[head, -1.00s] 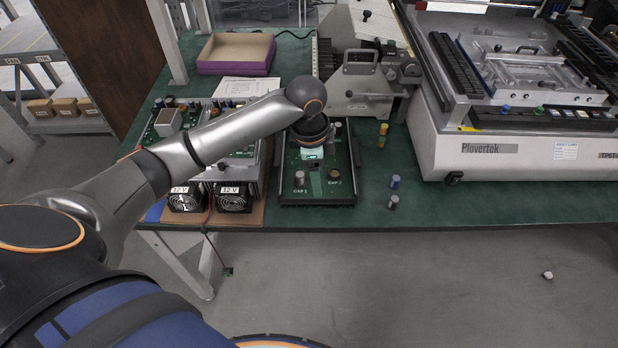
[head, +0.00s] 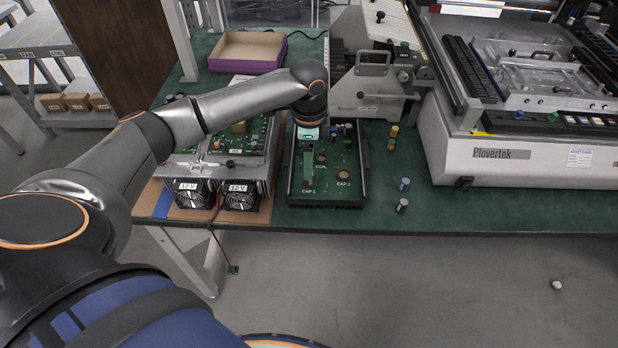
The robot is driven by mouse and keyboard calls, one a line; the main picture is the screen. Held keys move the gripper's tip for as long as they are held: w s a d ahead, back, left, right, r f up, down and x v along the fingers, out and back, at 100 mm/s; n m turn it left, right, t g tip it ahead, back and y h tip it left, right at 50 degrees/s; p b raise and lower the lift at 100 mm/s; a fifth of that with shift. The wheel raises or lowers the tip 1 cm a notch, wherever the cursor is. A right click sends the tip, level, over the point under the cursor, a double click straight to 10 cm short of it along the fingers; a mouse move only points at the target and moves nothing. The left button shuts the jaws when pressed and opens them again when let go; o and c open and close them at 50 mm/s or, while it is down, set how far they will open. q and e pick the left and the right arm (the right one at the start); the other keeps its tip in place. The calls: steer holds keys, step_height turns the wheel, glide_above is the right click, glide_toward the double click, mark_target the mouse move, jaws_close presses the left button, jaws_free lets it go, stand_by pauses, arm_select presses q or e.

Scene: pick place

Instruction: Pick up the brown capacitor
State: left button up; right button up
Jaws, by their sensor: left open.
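My left gripper (head: 308,174) points down over the front left of the dark-framed green circuit board (head: 333,194), at the spot marked CAP 1. It is open. A small brownish cylinder (head: 308,184) shows at its fingertips, mostly hidden; I cannot tell whether the fingers touch it or whether it is the brown capacitor. A round part sits at the CAP 2 mark (head: 343,176). On the table right of the board stand an orange-brown topped part (head: 394,131) with a green part (head: 392,143) before it, a blue-sided capacitor (head: 404,185) and a dark, silver-topped one (head: 402,206). My right gripper is not in view.
A power unit with two 12 V fans (head: 240,196) stands close left of the board. A large white Plovertek machine (head: 520,155) is at the right, a grey fixture (head: 372,85) behind. A purple-sided box (head: 246,66) lies at the back. Table is clear at the front right.

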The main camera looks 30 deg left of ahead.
arm_select(q)
step_height(320, 180, down, 5)
steer(key=shift+r, duration=0.15)
steer(key=shift+c, duration=0.2)
jaws_close()
stand_by(0.3)
